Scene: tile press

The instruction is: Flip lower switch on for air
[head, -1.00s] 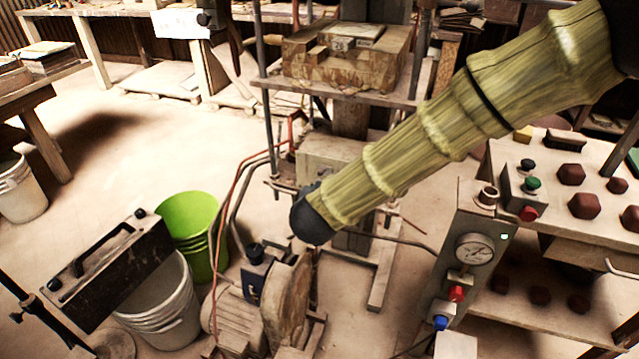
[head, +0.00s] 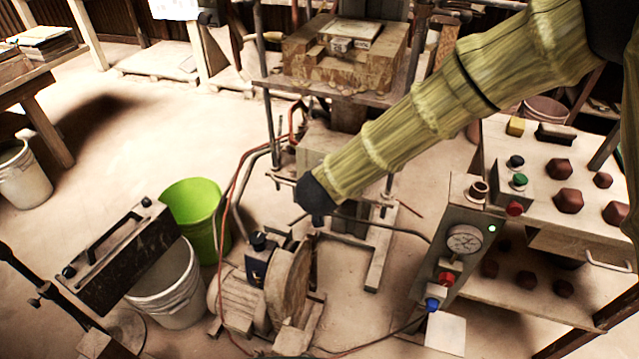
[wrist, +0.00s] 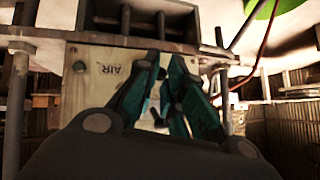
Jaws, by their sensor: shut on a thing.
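The beige control panel (wrist: 88,90) on the press carries the word AIR and fills the middle of the wrist view. My gripper (wrist: 165,62) is in front of this panel, its teal fingers close together. A small dark switch part (wrist: 161,74) shows between the fingertips, and the fingers are shut on it. The fingers hide most of it, so its on or off position cannot be told. In the head view, my arm covers the panel face and the fingers; the pale press housing (head: 313,140) shows behind the arm's dark end.
A motor with a wheel (head: 287,285) stands below my arm's end. A green bucket (head: 190,215) and a white bucket (head: 170,290) are to its left. A gauge box (head: 463,240) stands at right by a bench (head: 540,165). Hoses (head: 235,195) run beside the press.

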